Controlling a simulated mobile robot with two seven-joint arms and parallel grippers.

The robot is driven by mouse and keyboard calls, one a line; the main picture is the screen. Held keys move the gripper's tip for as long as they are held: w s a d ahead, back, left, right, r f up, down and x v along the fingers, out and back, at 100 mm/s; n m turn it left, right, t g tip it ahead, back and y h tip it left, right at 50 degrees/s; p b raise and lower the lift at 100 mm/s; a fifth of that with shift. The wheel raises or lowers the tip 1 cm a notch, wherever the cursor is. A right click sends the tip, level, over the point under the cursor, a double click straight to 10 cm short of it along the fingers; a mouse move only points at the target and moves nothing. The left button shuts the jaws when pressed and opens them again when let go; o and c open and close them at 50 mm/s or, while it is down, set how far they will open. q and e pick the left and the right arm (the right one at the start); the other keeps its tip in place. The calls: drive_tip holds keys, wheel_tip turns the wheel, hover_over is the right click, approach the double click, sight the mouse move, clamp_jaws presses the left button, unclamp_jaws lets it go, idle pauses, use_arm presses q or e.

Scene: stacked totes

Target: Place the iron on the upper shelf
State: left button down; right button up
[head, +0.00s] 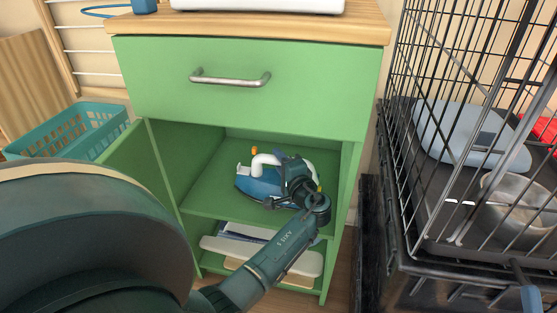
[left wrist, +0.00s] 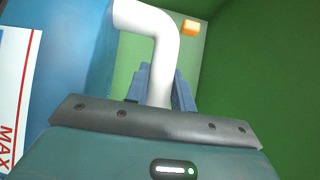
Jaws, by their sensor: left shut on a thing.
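The iron (head: 256,188), blue with a white handle, is inside the open green cabinet, over the upper shelf (head: 208,203). It looks roughly level; whether its base touches the shelf is hard to tell. In the left wrist view the fingers (left wrist: 160,90) stand on both sides of the white handle (left wrist: 158,50), with the blue body (left wrist: 80,60) at left. My arm hides part of the iron.
A closed green drawer (head: 240,100) is above the opening. The cabinet door (head: 135,170) stands open at left. The lower shelf holds flat white items (head: 225,246). A wire crate (head: 440,240) stands close on the right, and a teal basket (head: 75,135) is at left.

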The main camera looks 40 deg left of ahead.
use_arm(q)
drive_tip(key=shift+r, duration=0.15)
drive_tip(key=c, duration=1.6)
unclamp_jaws()
drive_tip(key=shift+f, duration=0.3)
drive_tip(key=o, duration=0.4)
use_arm(e)
drive_tip(key=shift+r, duration=0.25)
use_arm(q)
drive_tip(key=shift+r, duration=0.15)
